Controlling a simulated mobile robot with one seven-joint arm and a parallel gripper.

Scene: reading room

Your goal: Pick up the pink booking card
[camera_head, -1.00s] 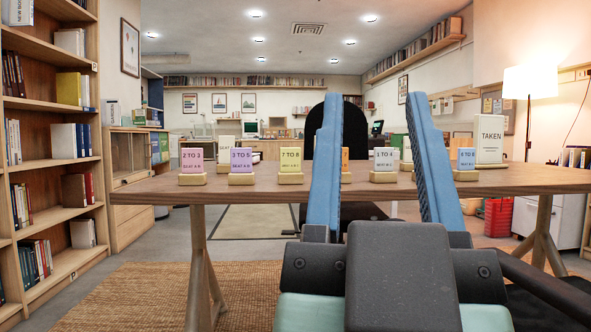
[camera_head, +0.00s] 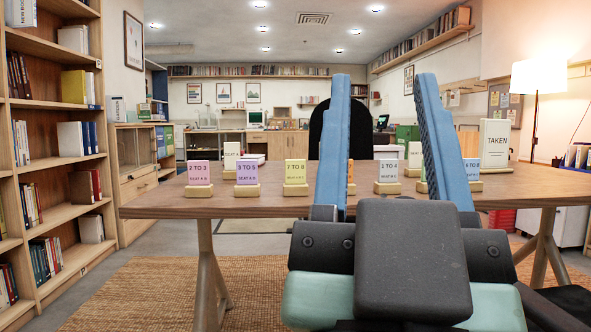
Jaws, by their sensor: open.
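The pink booking card (camera_head: 199,173) reads "2 TO 3" and stands upright in a small wooden stand (camera_head: 198,191). It is the leftmost card of the front row on the wooden table (camera_head: 270,206). My gripper (camera_head: 387,85) is open and empty, with its two blue fingers pointing up and forward. It is right of the pink card and apart from it, in front of the table in the picture. The fingers partly cover an orange card (camera_head: 351,173) and a blue card (camera_head: 472,169).
A purple card (camera_head: 247,174), a yellow card (camera_head: 295,173) and a white card (camera_head: 388,172) stand right of the pink one. White cards stand behind. A larger "TAKEN" sign (camera_head: 495,145) is at the right. A bookshelf (camera_head: 60,160) fills the left side.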

